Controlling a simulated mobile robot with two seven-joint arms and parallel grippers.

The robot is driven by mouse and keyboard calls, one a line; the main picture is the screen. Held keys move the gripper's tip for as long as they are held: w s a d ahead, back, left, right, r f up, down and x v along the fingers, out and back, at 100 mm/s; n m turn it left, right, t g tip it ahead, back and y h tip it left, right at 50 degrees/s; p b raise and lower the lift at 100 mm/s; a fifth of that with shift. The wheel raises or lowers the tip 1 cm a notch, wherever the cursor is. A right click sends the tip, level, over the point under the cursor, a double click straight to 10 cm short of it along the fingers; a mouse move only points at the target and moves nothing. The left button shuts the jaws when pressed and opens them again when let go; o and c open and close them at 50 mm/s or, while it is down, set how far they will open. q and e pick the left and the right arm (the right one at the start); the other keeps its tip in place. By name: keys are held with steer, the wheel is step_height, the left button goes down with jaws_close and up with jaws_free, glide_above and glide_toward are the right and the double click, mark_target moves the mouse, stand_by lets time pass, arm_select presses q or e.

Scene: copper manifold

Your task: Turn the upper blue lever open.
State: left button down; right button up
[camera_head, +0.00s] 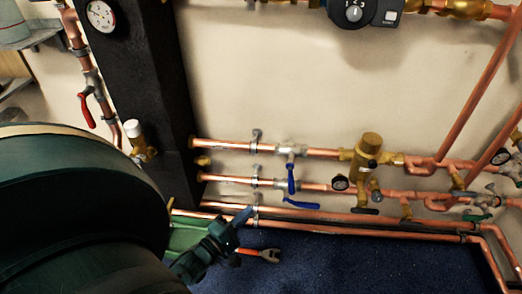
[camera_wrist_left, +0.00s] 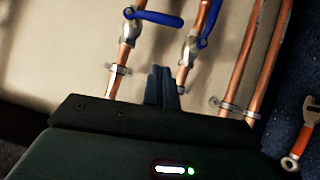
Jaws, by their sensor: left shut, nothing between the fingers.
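The upper blue lever (camera_head: 291,180) hangs down from its valve (camera_head: 290,149) on the upper copper pipe, across that pipe. In the left wrist view the same upper lever (camera_wrist_left: 158,17) points across towards the neighbouring pipe. The lower blue lever (camera_head: 301,203) lies roughly along the lower pipe; it also shows in the wrist view (camera_wrist_left: 207,22), cut by the top edge. My left gripper (camera_head: 246,215) is shut and empty, below and left of the upper lever, apart from both levers. Its closed fingertips (camera_wrist_left: 162,72) show below the two valves in the wrist view. My right gripper is not in view.
A black column (camera_head: 150,80) stands left of the pipes. Further copper pipes (camera_head: 340,217) run low along the wall. A wrench with an orange handle (camera_head: 262,254) lies on the dark blue floor (camera_head: 360,268).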

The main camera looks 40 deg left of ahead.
arm_select(q)
steer(key=b, duration=0.2)
glide_toward(291, 181)
steer(key=w+a+f, duration=0.3)
steer(key=w+a, duration=0.1)
steer(key=shift+w+d+r+b, duration=0.15)
steer(key=shift+w+d+b, duration=0.25)
steer(key=shift+w+d, duration=0.95)
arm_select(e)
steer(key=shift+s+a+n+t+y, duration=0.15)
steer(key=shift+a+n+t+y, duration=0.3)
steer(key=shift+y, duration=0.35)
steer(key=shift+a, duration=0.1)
arm_select(q)
steer(key=shift+w+n+b, duration=0.15)
steer(key=shift+n+b, duration=0.15)
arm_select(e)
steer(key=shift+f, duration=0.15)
